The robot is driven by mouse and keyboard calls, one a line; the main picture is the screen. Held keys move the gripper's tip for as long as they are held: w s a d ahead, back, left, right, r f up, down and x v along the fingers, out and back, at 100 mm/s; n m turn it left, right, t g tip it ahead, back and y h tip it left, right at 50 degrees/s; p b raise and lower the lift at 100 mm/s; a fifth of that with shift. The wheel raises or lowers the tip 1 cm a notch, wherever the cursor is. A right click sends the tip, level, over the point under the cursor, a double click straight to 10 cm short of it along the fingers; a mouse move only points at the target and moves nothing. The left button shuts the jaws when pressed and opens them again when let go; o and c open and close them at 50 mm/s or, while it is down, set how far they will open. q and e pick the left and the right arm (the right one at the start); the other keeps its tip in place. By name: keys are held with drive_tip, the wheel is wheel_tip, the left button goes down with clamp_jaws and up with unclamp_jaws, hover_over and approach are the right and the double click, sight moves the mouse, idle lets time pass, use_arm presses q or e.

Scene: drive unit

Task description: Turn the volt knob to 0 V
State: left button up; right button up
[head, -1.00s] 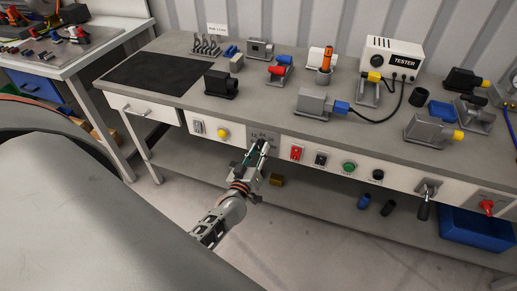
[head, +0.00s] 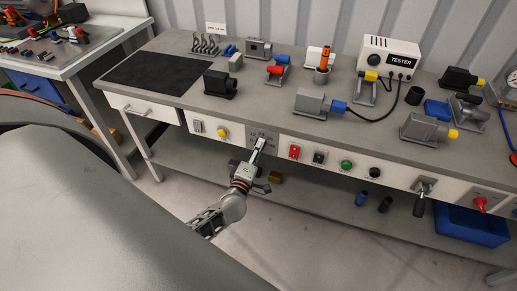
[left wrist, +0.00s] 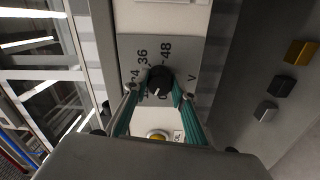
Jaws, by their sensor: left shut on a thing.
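The volt knob (left wrist: 160,82) is a round black knob on a grey scale plate (left wrist: 188,62) in the left wrist view. The plate carries 24, 36, 48 and a V; the other numbers are partly covered. A small light mark on the knob faces down in that view, toward my gripper; its exact reading is unclear. My left gripper (left wrist: 156,100) has its teal-lined fingers on both sides of the knob and is shut on it. In the head view my left gripper (head: 260,144) is at the scale plate (head: 270,135) and hides the knob. My right gripper is not in view.
A yellow button (head: 222,133) sits left of the plate and a red switch (head: 294,152) right of it. A green button (head: 346,166) and a lever (head: 421,195) are farther right. The grey bench top (head: 255,108) overhangs above; a lower shelf (head: 330,197) lies beneath.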

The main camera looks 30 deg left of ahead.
use_arm(q)
drive_tip(key=shift+n+b, duration=0.4)
drive_tip(key=shift+n, duration=2.9)
drive_tip(key=o, duration=1.1)
drive_tip(key=v, duration=1.2)
drive_tip(key=shift+r, duration=0.1)
drive_tip(key=shift+d, duration=0.1)
